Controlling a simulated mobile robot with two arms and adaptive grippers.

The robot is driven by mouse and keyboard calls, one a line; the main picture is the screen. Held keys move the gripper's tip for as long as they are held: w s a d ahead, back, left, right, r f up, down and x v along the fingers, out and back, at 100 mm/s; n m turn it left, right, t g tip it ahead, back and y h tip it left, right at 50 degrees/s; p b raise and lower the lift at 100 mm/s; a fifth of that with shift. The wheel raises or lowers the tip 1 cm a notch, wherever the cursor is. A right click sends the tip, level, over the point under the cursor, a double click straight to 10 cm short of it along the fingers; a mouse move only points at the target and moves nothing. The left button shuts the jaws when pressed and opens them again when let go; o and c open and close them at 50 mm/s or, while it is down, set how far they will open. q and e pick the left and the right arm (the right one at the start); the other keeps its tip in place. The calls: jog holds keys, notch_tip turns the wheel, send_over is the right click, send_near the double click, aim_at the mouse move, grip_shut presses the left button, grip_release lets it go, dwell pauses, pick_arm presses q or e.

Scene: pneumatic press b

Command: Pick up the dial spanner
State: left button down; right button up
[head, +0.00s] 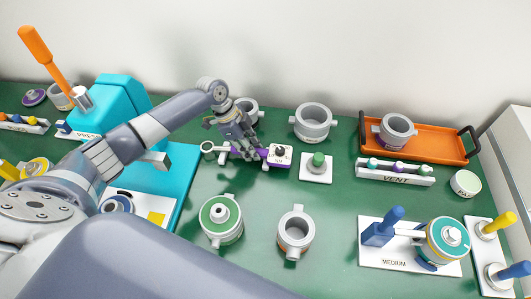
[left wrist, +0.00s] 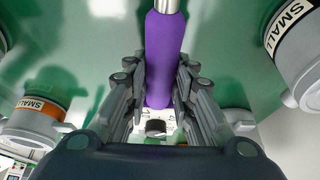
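The gripper looks shut on the handle. I cannot tell whether the spanner touches the table. Fingers hide part of the handle in the head view. My right gripper is not in view.
Behind the spanner stand grey collars, one at the back middle (head: 313,122). A green-knobbed block (head: 316,170) is just right of it. The turquoise press (head: 180,180) is left. Two collars (head: 221,220) (head: 295,232) stand in front. An orange tray (head: 445,143) is back right.

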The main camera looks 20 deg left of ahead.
pick_arm(q)
jog(key=shift+r, duration=0.1)
notch_tip(320, 180, up, 9)
jog(key=shift+w+r+b, duration=0.1)
jog(key=shift+r+b, duration=0.1)
jog(key=shift+b, duration=0.65)
jog(key=shift+r, duration=0.5)
jog(key=shift+d, duration=0.1)
